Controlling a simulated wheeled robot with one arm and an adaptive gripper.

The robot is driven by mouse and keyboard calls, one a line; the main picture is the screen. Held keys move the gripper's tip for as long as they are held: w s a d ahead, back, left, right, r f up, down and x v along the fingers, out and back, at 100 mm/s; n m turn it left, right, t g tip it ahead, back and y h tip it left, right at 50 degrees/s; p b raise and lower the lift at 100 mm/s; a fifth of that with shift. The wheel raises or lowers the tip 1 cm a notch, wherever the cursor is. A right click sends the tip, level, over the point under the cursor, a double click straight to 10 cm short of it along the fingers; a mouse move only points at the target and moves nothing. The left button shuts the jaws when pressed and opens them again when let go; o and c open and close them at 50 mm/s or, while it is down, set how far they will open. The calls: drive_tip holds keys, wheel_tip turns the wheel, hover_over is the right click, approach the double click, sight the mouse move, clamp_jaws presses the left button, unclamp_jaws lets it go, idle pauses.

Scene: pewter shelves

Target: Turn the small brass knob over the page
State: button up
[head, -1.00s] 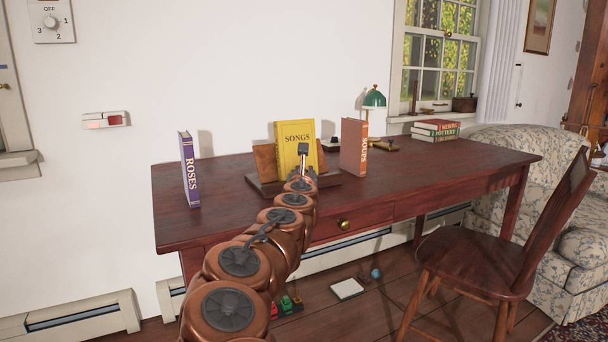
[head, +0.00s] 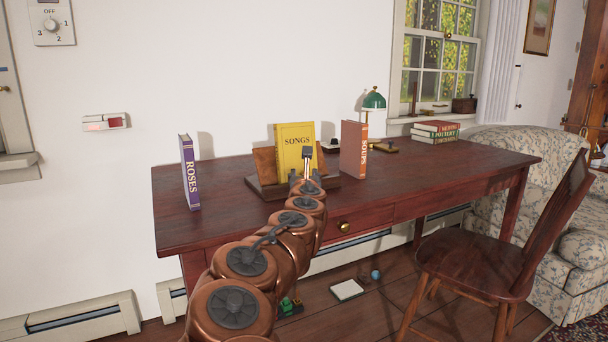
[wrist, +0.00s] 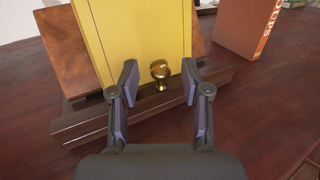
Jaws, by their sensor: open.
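The small brass knob (wrist: 160,72) shows in the wrist view, low in front of the yellow SONGS book (wrist: 135,35), just above the ledge of the wooden stand (wrist: 90,125). My gripper (wrist: 160,80) is open, with one dark finger on each side of the knob and a visible gap on both sides. How far the fingertips reach in depth is hard to tell. In the head view, my gripper (head: 307,156) is in front of the SONGS book (head: 292,139) and hides the knob. No separate page can be made out.
On the desk (head: 230,222), the purple ROSES book (head: 189,172) stands left and the brown SOUPS book (head: 354,149) stands close right of the stand. A green lamp (head: 374,99) and stacked books (head: 435,131) are farther back. A chair (head: 490,250) is at front right.

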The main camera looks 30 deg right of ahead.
drive_tip(key=shift+d+r, duration=0.1)
drive_tip(key=shift+s+d+n+t+y+p, duration=0.15)
drive_tip(key=shift+n+t+y+p, duration=0.3)
drive_tip(key=shift+n+y+p, duration=0.45)
drive_tip(key=shift+d+n+t+y+p, duration=0.1)
drive_tip(key=shift+n+t+y+p, duration=0.45)
drive_tip(key=shift+y, duration=0.55)
drive_tip(key=n+y+p, duration=0.1)
drive_tip(key=y+p, duration=0.1)
drive_tip(key=shift+r+p, duration=0.15)
drive_tip(key=shift+p, duration=0.15)
drive_tip(key=shift+n+y+p, duration=0.25)
drive_tip(key=shift+y+p, duration=0.05)
drive_tip(key=shift+p, duration=0.15)
drive_tip(key=shift+d+n+t+y+p, duration=0.1)
drive_tip(key=shift+n+t+y+p, duration=0.25)
drive_tip(key=shift+p, duration=0.6)
drive_tip(key=n+y+p, duration=0.1)
drive_tip(key=y+p, duration=0.2)
drive_tip(key=p, duration=0.6)
drive_tip(key=shift+d+n, duration=0.15)
drive_tip(key=shift+n, duration=0.2)
